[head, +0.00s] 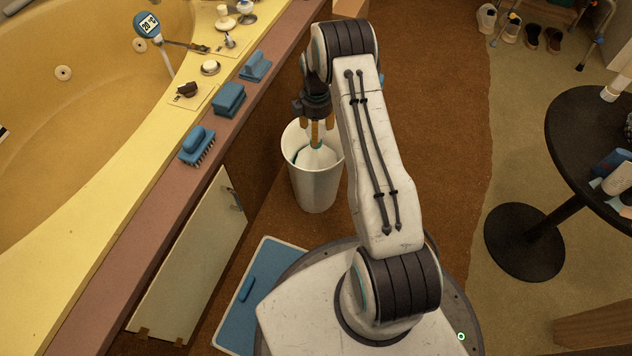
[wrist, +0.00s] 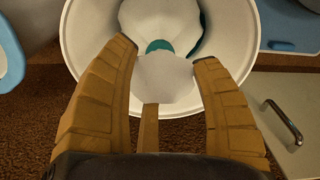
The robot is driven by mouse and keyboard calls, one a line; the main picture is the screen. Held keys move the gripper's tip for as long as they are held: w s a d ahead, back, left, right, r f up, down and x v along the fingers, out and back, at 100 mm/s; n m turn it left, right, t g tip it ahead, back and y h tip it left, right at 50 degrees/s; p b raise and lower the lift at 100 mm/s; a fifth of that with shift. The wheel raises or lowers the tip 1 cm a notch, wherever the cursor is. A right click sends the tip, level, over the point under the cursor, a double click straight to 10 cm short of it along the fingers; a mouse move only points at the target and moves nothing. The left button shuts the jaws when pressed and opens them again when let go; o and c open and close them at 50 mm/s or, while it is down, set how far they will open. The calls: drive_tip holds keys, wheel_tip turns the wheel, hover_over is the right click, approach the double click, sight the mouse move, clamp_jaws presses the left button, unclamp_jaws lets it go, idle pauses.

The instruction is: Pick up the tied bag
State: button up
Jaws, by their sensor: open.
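The tied bag (head: 315,156) is white and sits inside a white bin (head: 316,192) on the brown floor beside the tub. In the wrist view, the bag (wrist: 165,78) shows a green tie around its neck, with its pale top spread toward me. The bin's rim (wrist: 246,60) circles it. My gripper (head: 320,140) points down over the bin's mouth. In the wrist view, its yellow-brown fingers (wrist: 168,75) are spread apart on either side of the bag's top. I cannot tell whether any finger touches the bag.
The tub ledge (head: 165,150) runs along the left, with blue brushes (head: 198,146) and tub controls on it. A pale panel (head: 190,262) with a handle leans near the tub side. A blue panel (head: 250,300) lies near my base. A round black table (head: 590,140) stands at right.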

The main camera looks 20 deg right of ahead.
drive_tip(key=shift+f, duration=0.55)
drive_tip(key=shift+c, duration=0.4)
drive_tip(key=shift+r, duration=0.1)
clamp_jaws()
